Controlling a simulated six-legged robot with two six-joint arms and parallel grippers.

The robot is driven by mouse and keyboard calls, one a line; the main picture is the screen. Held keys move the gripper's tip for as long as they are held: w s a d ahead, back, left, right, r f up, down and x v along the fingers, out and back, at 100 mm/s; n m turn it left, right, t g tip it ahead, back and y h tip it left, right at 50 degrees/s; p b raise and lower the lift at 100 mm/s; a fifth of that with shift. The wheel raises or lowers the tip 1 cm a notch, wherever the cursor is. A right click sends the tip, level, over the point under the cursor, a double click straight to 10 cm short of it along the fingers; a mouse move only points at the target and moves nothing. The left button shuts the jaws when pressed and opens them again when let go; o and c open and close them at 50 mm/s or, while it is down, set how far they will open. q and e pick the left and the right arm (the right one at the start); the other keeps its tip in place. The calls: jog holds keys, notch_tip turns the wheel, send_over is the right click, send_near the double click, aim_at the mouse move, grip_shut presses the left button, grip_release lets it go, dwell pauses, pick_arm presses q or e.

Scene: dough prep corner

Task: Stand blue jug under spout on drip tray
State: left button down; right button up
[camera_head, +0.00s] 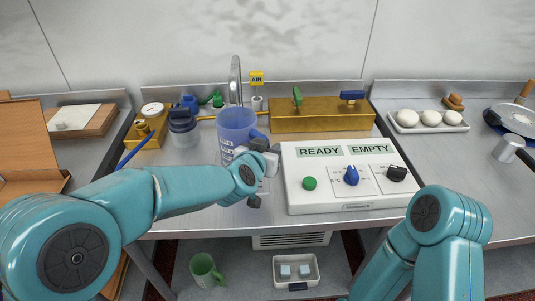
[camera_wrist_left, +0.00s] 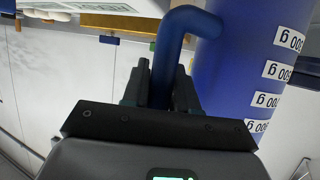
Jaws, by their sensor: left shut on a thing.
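The blue jug (camera_head: 237,124) is a translucent blue measuring jug with white scale labels. It looks upright, in front of and below the curved metal spout (camera_head: 235,78). My left gripper (camera_head: 262,156) is at the jug's right side. In the left wrist view the fingers (camera_wrist_left: 160,85) are shut on the jug's handle (camera_wrist_left: 180,25), beside the jug body (camera_wrist_left: 245,65). I cannot make out the drip tray; the jug and my left arm cover that area. I cannot tell whether the jug's base touches anything. My right arm shows at lower right; its gripper is out of view.
A white control panel (camera_head: 345,190) stands right of the jug, with a brass block (camera_head: 320,118) behind it. A blue-lidded container (camera_head: 183,128) stands close on the left. A tray of white balls (camera_head: 428,126) is far right. A green mug (camera_head: 204,270) is below the counter.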

pick_arm(q)
jog(key=shift+w+f, duration=0.15)
jog(key=shift+f, duration=0.95)
jog(key=c, duration=0.9)
grip_release()
jog(key=shift+f, duration=0.1)
